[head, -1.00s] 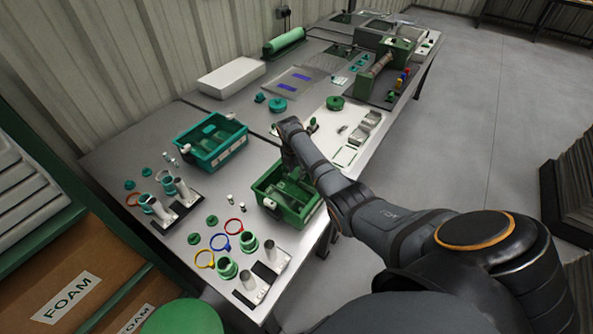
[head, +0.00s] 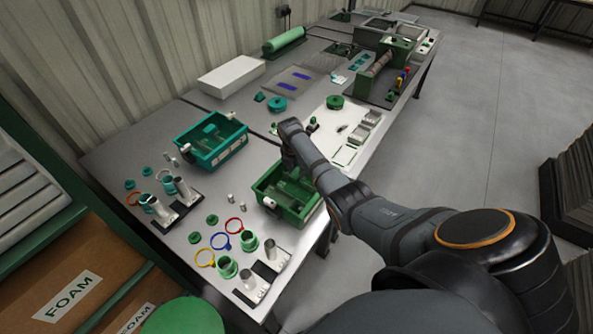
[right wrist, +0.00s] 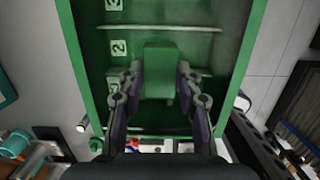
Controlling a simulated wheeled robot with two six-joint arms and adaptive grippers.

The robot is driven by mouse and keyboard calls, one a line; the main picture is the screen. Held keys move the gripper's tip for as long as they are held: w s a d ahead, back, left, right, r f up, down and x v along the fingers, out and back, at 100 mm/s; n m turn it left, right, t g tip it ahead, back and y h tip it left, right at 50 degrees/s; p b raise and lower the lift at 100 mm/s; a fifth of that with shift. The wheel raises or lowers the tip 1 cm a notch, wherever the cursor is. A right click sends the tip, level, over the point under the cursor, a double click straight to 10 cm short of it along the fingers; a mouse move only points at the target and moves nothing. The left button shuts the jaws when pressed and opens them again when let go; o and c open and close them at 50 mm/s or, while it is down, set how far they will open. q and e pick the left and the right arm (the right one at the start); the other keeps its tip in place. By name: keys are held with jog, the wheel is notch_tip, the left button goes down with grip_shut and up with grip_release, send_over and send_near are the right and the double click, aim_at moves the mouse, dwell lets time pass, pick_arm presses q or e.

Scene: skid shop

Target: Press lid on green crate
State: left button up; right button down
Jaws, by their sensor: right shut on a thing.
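The green crate (head: 274,190) stands on the near bench by its right edge. In the right wrist view its green inside (right wrist: 88,60) fills the middle, with number labels along the left side. My right gripper (head: 290,168) points down at the crate's far side, partly hidden by my own arm. In the wrist view the right gripper (right wrist: 157,82) is shut on a green block (right wrist: 158,62), one finger on each side. I cannot tell whether this block belongs to a lid. My left gripper is not in view.
A teal crate (head: 211,158) stands farther left on the bench. Metal cylinders (head: 249,279), green caps and coloured rings (head: 220,241) lie in front of it and beside the green crate. A white box (head: 231,77) is at the back.

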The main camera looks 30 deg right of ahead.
jog(key=shift+f, duration=0.3)
dwell(0.7)
jog(key=shift+c, duration=2.1)
grip_release()
notch_tip(320, 180, up, 8)
jog(key=p, duration=0.8)
jog(key=shift+p, duration=0.3)
jog(key=shift+c, duration=0.2)
grip_shut()
